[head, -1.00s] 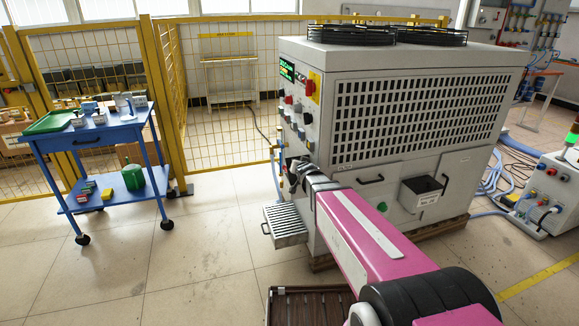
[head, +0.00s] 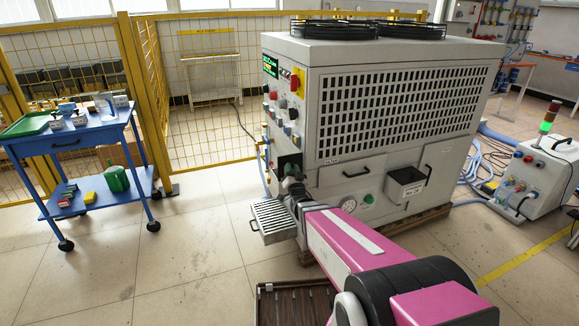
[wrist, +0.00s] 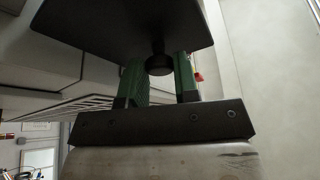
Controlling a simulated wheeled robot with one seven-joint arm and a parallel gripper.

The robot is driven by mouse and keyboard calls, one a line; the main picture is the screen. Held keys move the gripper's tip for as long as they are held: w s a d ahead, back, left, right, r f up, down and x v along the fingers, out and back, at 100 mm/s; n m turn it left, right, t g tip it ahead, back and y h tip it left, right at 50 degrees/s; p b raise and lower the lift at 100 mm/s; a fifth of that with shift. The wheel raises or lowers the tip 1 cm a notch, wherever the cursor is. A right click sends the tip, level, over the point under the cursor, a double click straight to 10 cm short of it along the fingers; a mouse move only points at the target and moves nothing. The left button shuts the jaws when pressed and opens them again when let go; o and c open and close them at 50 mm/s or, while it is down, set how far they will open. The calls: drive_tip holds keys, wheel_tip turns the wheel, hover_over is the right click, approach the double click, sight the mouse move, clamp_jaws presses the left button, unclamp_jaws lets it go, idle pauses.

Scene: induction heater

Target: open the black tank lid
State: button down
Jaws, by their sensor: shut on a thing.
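The black tank lid (wrist: 110,25) is a flat dark plate with a round black knob (wrist: 160,63), large at the top of the wrist view. My gripper (wrist: 160,78) has its green fingers on either side of the knob and is shut on it. In the head view my gripper (head: 289,184) is small, at the front left corner of the grey machine (head: 395,120). A dark square area (head: 289,162) shows just above it on the machine's left face; I cannot tell whether it is the lid or an opening. The lid's hinge and far edge are hidden.
A slatted metal tray (head: 274,220) juts out below my gripper. A brown slatted box (head: 290,305) lies in front on the floor. A blue cart (head: 85,138) stands left, before the yellow fence (head: 205,90). Floor between cart and machine is clear.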

sight(292, 165)
drive_tip(key=shift+s+d+f+m+t+h, duration=0.15)
drive_tip(key=shift+s+f+m+t, duration=0.15)
drive_tip(key=shift+s+f+t, duration=0.45)
drive_tip(key=shift+s+d+f+m+t+h, duration=0.15)
drive_tip(key=shift+s+f+m+t, duration=0.2)
drive_tip(key=shift+t, duration=0.8)
drive_tip(key=shift+s, duration=0.1)
drive_tip(key=shift+r, duration=0.1)
drive_tip(key=c, duration=0.9)
unclamp_jaws()
drive_tip(key=shift+o, duration=0.2)
drive_tip(key=v, duration=1)
drive_tip(key=shift+s+f, duration=0.25)
drive_tip(key=shift+s, duration=0.05)
